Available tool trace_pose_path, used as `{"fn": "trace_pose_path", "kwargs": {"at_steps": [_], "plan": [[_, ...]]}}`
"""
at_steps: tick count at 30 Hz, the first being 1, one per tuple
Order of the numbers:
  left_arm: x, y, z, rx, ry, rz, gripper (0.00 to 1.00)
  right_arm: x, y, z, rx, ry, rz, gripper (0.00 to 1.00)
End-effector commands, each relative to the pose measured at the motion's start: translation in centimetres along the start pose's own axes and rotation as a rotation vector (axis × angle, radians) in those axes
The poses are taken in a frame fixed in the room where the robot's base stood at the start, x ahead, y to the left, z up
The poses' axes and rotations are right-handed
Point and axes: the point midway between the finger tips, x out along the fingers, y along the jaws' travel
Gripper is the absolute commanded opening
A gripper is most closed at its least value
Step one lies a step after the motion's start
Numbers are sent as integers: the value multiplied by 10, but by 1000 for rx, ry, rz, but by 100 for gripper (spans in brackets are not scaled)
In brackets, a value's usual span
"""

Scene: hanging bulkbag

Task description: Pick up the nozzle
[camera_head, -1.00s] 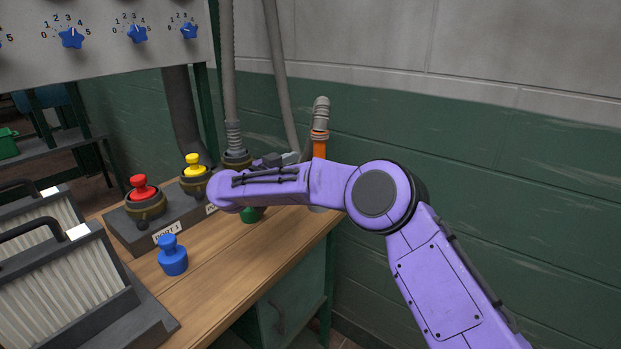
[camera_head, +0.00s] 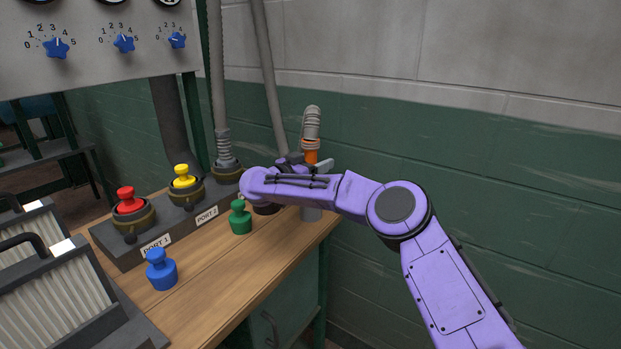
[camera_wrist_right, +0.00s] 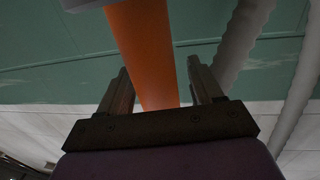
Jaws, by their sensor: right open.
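The nozzle (camera_head: 311,156) is an orange piece with a grey ribbed hose end on top. My right gripper (camera_head: 322,165) is at the nozzle's orange part, partly hidden behind my purple forearm. In the right wrist view, the orange nozzle body (camera_wrist_right: 148,50) lies between the two spread fingers of my right gripper (camera_wrist_right: 158,82). My left gripper is not in view.
The bench (camera_head: 225,270) carries a grey port block with a red plug (camera_head: 127,200) and a yellow plug (camera_head: 183,176). A green plug (camera_head: 240,217) and a blue plug (camera_head: 161,270) stand in front. Grey hoses hang behind. Filter panels (camera_head: 50,290) stand at lower left.

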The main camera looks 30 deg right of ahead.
Motion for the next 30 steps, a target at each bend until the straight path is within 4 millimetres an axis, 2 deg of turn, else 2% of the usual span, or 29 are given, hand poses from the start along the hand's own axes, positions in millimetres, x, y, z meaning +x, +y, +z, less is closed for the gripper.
{"fn": "trace_pose_path", "kwargs": {"at_steps": [1,2,6,7,14,17,24,30], "plan": [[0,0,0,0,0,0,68,0,0,0,0,0,0,65],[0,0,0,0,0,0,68,0,0,0,0,0,0,59],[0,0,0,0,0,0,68,0,0,0,0,0,1,13],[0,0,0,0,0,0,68,0,0,0,0,0,1,6],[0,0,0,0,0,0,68,0,1,-1,1,0,1,6],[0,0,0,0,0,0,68,0,0,-10,2,1,1,6],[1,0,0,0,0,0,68,0,0,-66,5,3,2,6],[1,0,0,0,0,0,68,0,0,-97,2,2,1,6]]}}
